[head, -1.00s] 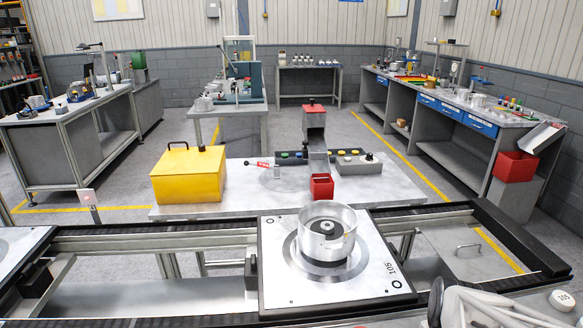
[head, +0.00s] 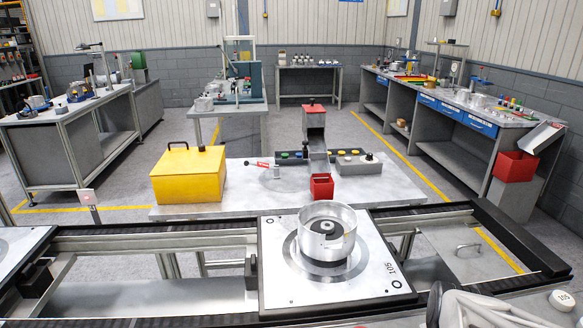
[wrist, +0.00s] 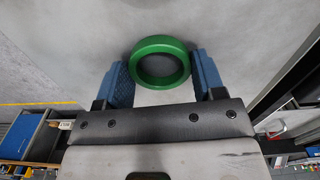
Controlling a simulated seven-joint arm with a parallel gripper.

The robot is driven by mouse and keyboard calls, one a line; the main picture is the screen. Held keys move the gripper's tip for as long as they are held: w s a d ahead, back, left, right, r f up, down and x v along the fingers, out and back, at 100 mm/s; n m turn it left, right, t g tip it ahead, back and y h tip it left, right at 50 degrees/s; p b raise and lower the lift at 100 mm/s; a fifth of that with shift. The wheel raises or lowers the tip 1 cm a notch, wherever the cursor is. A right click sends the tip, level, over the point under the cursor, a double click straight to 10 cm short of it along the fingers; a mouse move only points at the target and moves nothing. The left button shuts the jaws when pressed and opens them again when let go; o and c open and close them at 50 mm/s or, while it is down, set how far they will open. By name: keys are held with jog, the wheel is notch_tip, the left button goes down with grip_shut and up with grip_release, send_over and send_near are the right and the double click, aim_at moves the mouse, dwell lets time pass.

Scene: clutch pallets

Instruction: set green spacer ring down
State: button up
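The green spacer ring (wrist: 161,81) is in the wrist view, between the two blue fingers of my gripper (wrist: 162,75). Both fingers touch its sides, so my gripper is shut on it. A plain grey surface lies behind the ring; how far below it is, I cannot tell. Neither ring nor gripper shows in the head view. There, a square pallet marked 105 (head: 375,285) sits on the rails with a round metal housing (head: 327,240) on it. A dark hub with a light centre is inside the housing.
Behind the pallet, a metal table (head: 400,190) carries a yellow box (head: 189,177), a small red bin (head: 321,187) and button boxes (head: 358,163). Benches with tools stand left and right. The black rails (head: 150,240) edge the conveyor.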

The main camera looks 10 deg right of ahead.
jog(key=shift+c, duration=0.9)
notch_tip(320, 180, up, 10)
dwell(0.6)
